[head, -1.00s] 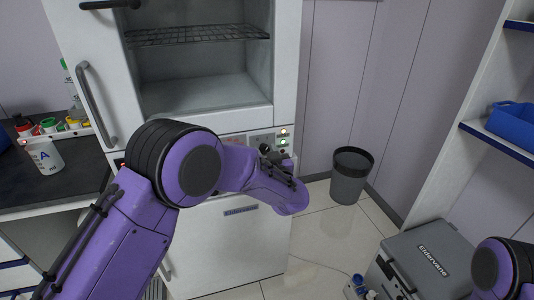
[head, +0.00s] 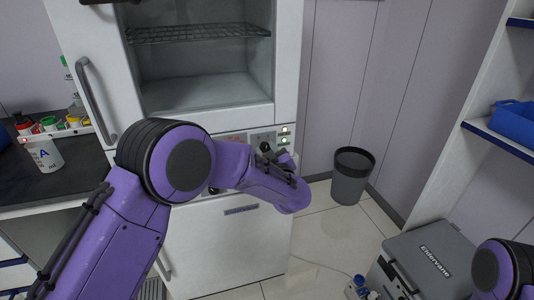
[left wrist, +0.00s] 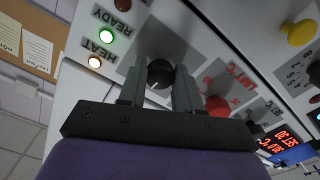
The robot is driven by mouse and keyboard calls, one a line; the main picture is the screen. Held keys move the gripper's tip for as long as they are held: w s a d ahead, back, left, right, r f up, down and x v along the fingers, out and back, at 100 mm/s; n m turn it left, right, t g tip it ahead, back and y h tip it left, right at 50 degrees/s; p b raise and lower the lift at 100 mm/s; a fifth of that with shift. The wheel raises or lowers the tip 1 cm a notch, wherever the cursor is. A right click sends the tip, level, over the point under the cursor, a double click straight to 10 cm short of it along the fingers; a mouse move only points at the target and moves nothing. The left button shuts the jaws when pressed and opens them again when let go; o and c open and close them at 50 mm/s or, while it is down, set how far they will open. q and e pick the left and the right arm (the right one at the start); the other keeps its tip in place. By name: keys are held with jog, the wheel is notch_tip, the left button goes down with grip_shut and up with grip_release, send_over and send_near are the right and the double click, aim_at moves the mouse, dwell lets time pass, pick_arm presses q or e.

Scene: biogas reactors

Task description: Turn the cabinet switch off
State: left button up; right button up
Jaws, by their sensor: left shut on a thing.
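The cabinet switch is a round black knob (left wrist: 160,73) on the light control panel, seen in the left wrist view. My left gripper (left wrist: 160,90) has one grey finger on each side of the knob and is shut on it. In the head view my left purple arm covers much of the panel (head: 262,138), and the fingers are mostly hidden. Beside the knob, the READY lamp (left wrist: 107,36) glows green and the HEAT lamp (left wrist: 95,61) glows whitish orange. My right gripper is out of view; only part of that arm shows at lower right.
A red knob (left wrist: 217,106), a yellow button (left wrist: 301,33) and a lit red display (left wrist: 283,142) share the panel. The cabinet door (head: 88,75) stands open at left. A grey bin (head: 350,178) and a grey case (head: 430,262) stand on the floor at right.

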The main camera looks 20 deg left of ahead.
pick_arm(q)
jog(key=n, duration=0.1)
jog(key=n+b, duration=0.1)
jog(key=n, duration=0.1)
jog(key=shift+f+n, duration=0.2)
jog(key=shift+n, duration=0.1)
jog(key=shift+n+b, duration=0.8)
jog(key=shift+n, duration=0.7)
jog(key=shift+d+r, duration=0.1)
jog(key=o, duration=1)
jog(key=shift+o, duration=0.2)
jog(key=shift+r, duration=0.1)
jog(key=v, duration=1)
jog(key=shift+s+d+b, duration=0.2)
jog(key=shift+d+b, duration=0.05)
jog(key=shift+b, duration=0.15)
